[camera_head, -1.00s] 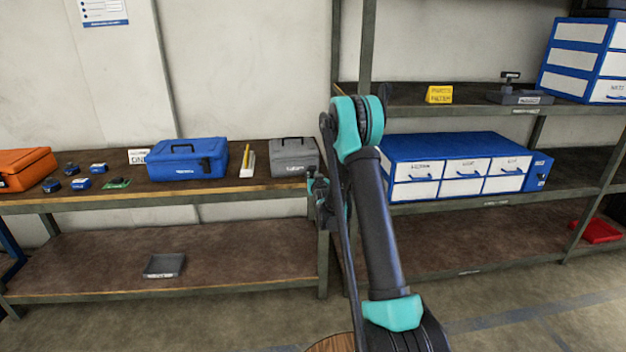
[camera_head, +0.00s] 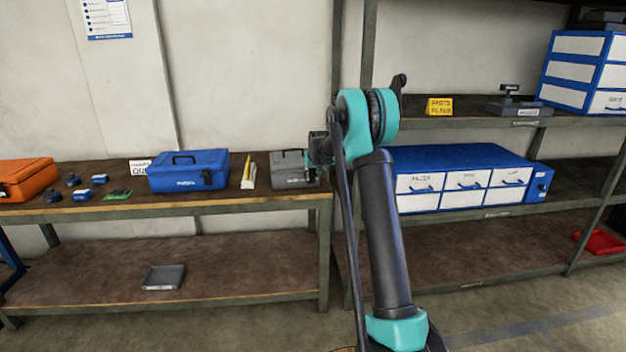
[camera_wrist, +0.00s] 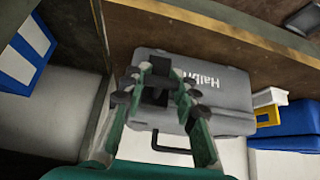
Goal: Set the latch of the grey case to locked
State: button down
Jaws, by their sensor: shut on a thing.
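The grey case (camera_head: 287,170) stands shut on the workbench top, handle up, at the bench's right end. It also shows in the wrist view (camera_wrist: 228,98), upside down, with white lettering on its front. My gripper (camera_wrist: 163,83) is at the case front, with its fingers closed around the dark latch (camera_wrist: 154,94). In the head view my gripper (camera_head: 316,162) is at the right end of the case, and my arm hides part of that area. The fingers cover much of the latch, so I cannot tell its setting.
A blue case (camera_head: 187,172) and a white holder with a yellow item (camera_head: 249,172) stand left of the grey case. A shelf post (camera_head: 325,235) and a blue drawer unit (camera_head: 460,160) are close on the right. The lower shelf is mostly clear.

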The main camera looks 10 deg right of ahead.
jog(key=shift+w+r+g, duration=0.15)
jog(key=shift+w+g, duration=0.05)
jog(key=shift+g, duration=0.2)
jog(key=c, duration=1.1)
grip_release()
jog(key=shift+r, duration=0.1)
jog(key=v, duration=1.2)
jog(key=shift+a, duration=0.1)
